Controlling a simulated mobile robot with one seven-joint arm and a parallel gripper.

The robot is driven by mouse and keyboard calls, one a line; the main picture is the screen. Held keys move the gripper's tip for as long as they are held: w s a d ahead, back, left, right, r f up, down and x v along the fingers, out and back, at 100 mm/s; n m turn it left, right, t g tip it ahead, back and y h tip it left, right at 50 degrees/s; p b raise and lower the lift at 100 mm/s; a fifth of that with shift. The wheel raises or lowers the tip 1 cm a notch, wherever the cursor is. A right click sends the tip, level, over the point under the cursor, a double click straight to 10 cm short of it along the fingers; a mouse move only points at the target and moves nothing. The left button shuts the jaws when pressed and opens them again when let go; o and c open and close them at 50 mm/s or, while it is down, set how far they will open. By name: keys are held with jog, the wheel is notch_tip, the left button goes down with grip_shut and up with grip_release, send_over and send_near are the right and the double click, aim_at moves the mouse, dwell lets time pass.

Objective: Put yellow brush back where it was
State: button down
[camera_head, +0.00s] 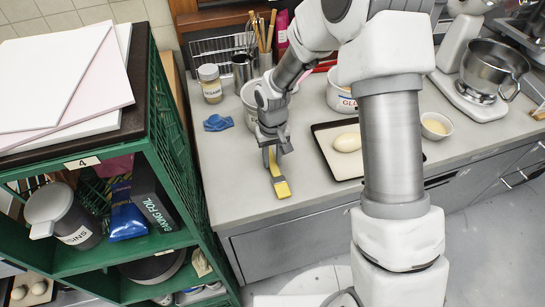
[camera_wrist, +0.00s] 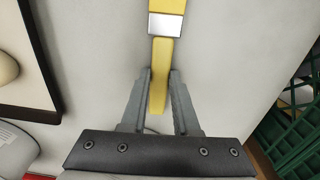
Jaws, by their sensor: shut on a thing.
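The yellow brush (camera_head: 280,182) has a yellow handle, a metal band and a yellow head. My gripper (camera_head: 270,150) is shut on its handle, near the front left part of the grey counter (camera_head: 240,195). In the wrist view the brush (camera_wrist: 160,75) points away from my gripper (camera_wrist: 160,85), with the handle between the two fingers and the band and head beyond them. I cannot tell whether the brush touches the counter or is just above it.
A dark tray (camera_head: 322,130) with a pale dough piece (camera_head: 347,142) lies to the right. A blue cloth-like item (camera_head: 217,122), a jar (camera_head: 210,83) and a utensil pot (camera_head: 243,70) stand behind. A green shelf rack (camera_head: 170,120) borders the counter's left side. Bare counter lies around the brush.

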aim_at(273, 163)
jog(key=shift+f, duration=0.15)
jog(key=c, duration=0.7)
grip_release()
jog(key=shift+o, duration=0.2)
jog(key=shift+r, duration=0.2)
notch_tip(273, 163, up, 12)
jog(key=s+d+r+m+t, duration=0.1)
jog(key=s+d+r, duration=0.3)
jog(key=r, duration=0.2)
jog(key=s+d+r+t, duration=0.2)
jog(key=s+d+r, duration=0.2)
jog(key=r, duration=0.3)
jog(key=s+d+r+m+t, duration=0.1)
jog(key=s+d+r, duration=0.1)
jog(key=s, duration=0.4)
jog(key=s+d+r+m+t, duration=0.1)
jog(key=s+d+r, duration=0.1)
jog(key=s, duration=0.4)
jog(key=shift+s+d+r+t, duration=0.3)
jog(key=shift+s+d, duration=0.1)
jog(key=shift+d, duration=0.15)
